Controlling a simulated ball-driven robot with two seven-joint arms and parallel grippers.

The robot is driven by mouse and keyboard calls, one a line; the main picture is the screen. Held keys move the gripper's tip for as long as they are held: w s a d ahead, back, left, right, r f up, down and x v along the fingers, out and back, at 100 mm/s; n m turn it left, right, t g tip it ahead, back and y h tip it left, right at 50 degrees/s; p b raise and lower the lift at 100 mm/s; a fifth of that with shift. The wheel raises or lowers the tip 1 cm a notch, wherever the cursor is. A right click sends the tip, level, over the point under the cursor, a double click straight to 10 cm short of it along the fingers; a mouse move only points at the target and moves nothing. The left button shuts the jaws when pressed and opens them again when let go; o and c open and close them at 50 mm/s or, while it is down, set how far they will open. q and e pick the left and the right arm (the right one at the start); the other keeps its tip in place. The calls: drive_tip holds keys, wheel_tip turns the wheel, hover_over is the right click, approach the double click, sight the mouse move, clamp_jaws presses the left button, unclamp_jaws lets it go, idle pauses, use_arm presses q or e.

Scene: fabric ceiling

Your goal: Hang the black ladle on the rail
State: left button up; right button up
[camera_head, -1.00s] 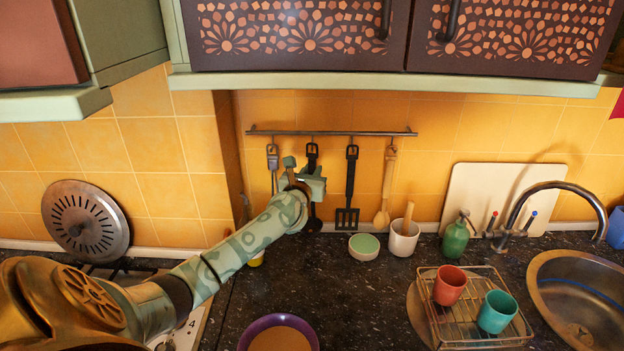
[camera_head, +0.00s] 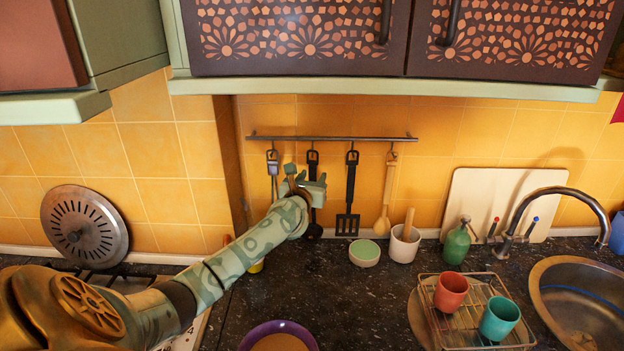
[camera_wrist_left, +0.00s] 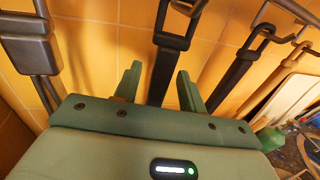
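The black ladle (camera_head: 314,230) hangs upright from the second hook of the dark rail (camera_head: 335,137) on the tiled wall. Its top loop (camera_head: 313,157) is at the hook, and its bowl is low, near the counter. My left gripper (camera_head: 309,182) is in front of the handle and hides part of it. In the left wrist view, the gripper's two green fingers (camera_wrist_left: 160,88) are spread apart. The dark handle (camera_wrist_left: 166,62) shows between them, with a gap on both sides. My right gripper is in neither view.
A grey-handled utensil (camera_head: 273,165) hangs left of the ladle. A black spatula (camera_head: 349,200) and a wooden spoon (camera_head: 387,195) hang to its right. A green-topped bowl (camera_head: 364,252) and a white pot (camera_head: 404,245) stand below. The cabinet edge is above.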

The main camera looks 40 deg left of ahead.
use_arm(q)
drive_tip(key=p+v, duration=0.1)
drive_tip(key=v, duration=1.5)
drive_tip(key=shift+p, duration=0.35)
